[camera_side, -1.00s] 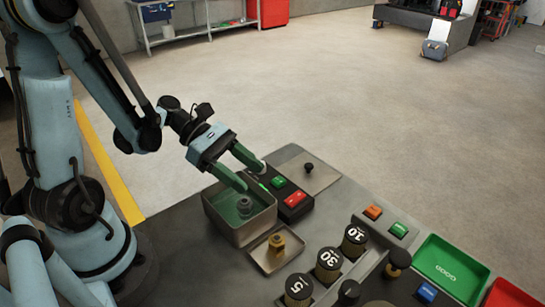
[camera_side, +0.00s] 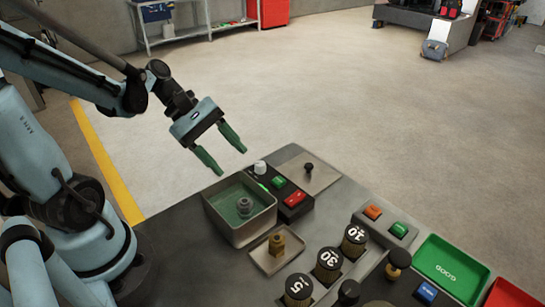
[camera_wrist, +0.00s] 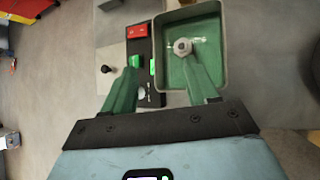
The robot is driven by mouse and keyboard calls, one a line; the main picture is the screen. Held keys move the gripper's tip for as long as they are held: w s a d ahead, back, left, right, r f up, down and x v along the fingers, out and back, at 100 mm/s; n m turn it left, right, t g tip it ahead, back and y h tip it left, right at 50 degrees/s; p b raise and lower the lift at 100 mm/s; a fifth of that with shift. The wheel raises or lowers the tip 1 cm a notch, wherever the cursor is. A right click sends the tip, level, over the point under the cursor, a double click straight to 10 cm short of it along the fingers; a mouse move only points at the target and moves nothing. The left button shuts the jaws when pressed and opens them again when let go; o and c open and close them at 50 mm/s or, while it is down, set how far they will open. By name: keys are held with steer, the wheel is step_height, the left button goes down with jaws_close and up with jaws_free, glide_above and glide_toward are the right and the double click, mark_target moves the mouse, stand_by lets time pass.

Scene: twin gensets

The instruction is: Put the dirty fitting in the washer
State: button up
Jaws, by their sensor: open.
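A grey metal fitting (camera_side: 245,206) stands inside the open square washer tank (camera_side: 222,223), which has a green inside. The fitting (camera_wrist: 183,47) and the tank (camera_wrist: 219,80) also show in the wrist view. A brass-coloured fitting (camera_side: 277,243) stands on a small square tray (camera_side: 262,262) in front of the tank. My gripper (camera_side: 229,161) is open and empty, with its green fingers raised above and behind the tank in the side view. Its fingers (camera_wrist: 165,84) also show spread apart in the wrist view.
A black control box with a green button (camera_side: 278,182) and a red button (camera_side: 295,198) adjoins the tank, with a white knob (camera_side: 260,167) at its end. Several numbered brass weights (camera_side: 328,262) stand to the right. A green GOOD tray (camera_side: 449,270) lies farther right.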

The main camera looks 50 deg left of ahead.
steer(key=r+m+t+y, duration=0.1)
steer(key=m+y, duration=0.1)
steer(key=m, duration=0.4)
steer(key=w+d+m+t+y, duration=0.1)
steer(key=m+y, duration=0.2)
steer(key=m, duration=0.3)
steer(key=w+r+m+t+y, duration=0.1)
steer(key=m+y, duration=0.2)
steer(key=m, duration=0.2)
steer(key=shift+d+r+m, duration=0.35)
steer(key=shift+d+m, duration=0.05)
